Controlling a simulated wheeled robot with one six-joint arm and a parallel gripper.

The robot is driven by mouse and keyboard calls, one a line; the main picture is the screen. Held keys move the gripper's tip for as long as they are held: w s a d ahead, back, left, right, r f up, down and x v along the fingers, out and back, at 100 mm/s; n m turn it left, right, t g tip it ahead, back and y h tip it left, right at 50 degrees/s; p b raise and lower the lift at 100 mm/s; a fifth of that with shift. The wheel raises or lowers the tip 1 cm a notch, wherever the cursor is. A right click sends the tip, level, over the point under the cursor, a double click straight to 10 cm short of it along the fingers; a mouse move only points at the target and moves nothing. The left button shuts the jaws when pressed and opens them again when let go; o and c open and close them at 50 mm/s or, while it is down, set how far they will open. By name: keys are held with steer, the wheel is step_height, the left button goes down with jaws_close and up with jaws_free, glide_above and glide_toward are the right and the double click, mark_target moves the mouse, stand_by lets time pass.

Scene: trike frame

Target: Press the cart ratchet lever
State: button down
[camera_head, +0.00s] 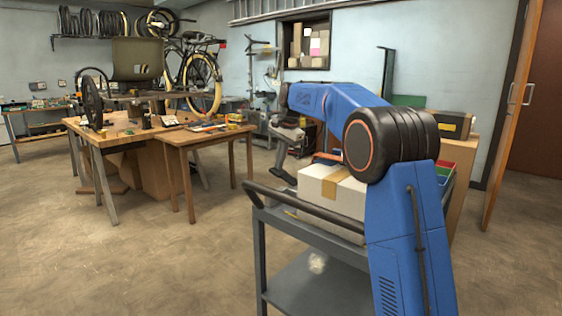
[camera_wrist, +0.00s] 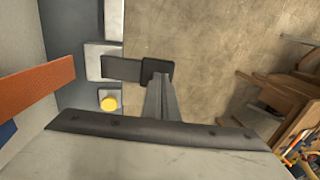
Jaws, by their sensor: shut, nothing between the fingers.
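The ratchet lever (camera_wrist: 122,68) is a dark flat arm with a black pad at its end. It sticks out from a light grey mount on the cart's end, over the floor. In the head view its black end (camera_head: 283,177) shows beside the cart (camera_head: 305,208). My gripper (camera_wrist: 157,80) is shut and empty, its grey fingers pointing down at the pad. In the wrist view the fingertips overlap the pad's lower edge; I cannot tell whether they touch.
A round yellow part (camera_wrist: 108,103) sits beside the lever mount. A white carton (camera_head: 325,190) stands on the cart, with an orange bar (camera_wrist: 30,95) near it in the wrist view. A workbench (camera_head: 180,138) stands to the left, with clear floor between.

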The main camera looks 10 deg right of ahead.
steer(key=shift+w+a+f, duration=0.3)
steer(key=shift+w+f, duration=0.05)
steer(key=shift+f, duration=0.4)
steer(key=shift+w+a+f, duration=0.25)
steer(key=shift+w+f, duration=0.1)
steer(key=shift+f, duration=0.35)
steer(key=shift+x, duration=1.2)
steer(key=shift+f, duration=0.2)
step_height(320, 180, up, 17)
glide_above(275, 174)
steer(key=d, duration=0.3)
steer(key=shift+w+d+r, duration=0.15)
steer(key=shift+r, duration=0.05)
